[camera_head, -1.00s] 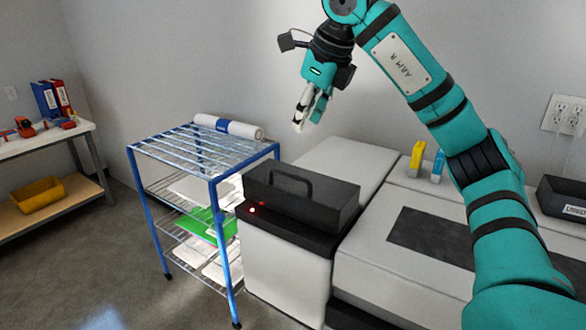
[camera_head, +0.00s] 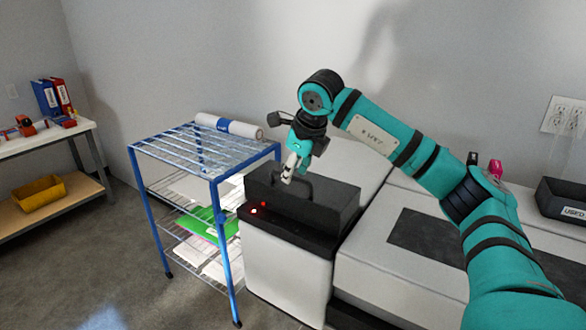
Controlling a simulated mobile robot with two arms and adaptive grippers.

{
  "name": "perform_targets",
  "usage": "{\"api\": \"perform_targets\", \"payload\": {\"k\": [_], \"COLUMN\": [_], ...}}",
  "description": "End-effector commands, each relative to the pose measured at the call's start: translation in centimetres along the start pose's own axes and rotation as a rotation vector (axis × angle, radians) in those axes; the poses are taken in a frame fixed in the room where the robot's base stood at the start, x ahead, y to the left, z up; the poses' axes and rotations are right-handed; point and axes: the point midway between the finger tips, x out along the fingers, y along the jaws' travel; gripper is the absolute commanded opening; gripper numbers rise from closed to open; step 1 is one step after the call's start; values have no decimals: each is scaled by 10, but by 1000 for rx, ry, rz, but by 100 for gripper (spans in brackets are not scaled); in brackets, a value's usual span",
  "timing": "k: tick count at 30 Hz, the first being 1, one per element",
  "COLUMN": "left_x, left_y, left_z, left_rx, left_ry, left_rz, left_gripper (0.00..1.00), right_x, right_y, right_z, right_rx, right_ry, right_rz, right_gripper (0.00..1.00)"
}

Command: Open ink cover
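The ink cover (camera_head: 325,206) is a dark grey box-shaped lid with an arched handle, on the left end of the large light-grey printer (camera_head: 372,262). It looks closed. My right gripper (camera_head: 289,177) points down at the handle, its fingertips at or just above the handle's left part. The gripper hides part of the handle, and I cannot tell whether the fingers touch it or how far they are apart. My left gripper is not in view.
Red lights (camera_head: 254,211) glow beside the cover. A blue wire rack (camera_head: 222,250) with papers and a white roll (camera_head: 228,126) stands close on the left. Black and pink cartridges (camera_head: 495,168) and a "USED" bin (camera_head: 562,200) are at the right.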

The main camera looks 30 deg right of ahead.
Motion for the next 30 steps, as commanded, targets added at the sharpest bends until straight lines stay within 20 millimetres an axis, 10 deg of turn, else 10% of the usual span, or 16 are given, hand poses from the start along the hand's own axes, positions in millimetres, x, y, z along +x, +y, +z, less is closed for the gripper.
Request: {"api": "perform_targets", "payload": {"k": [12, 20, 30], "left_x": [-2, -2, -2], "left_y": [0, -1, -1], "left_z": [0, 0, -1], "left_rx": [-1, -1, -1], "left_ry": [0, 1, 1], "left_rz": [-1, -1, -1], "left_gripper": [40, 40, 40], "right_x": [11, 10, 10], "right_y": [0, 0, 0], "right_z": [0, 0, 0], "right_rx": [-1, -1, 0], "right_ry": [1, 0, 0], "right_rz": [1, 0, 0], "right_gripper": [34, 2, 0]}}
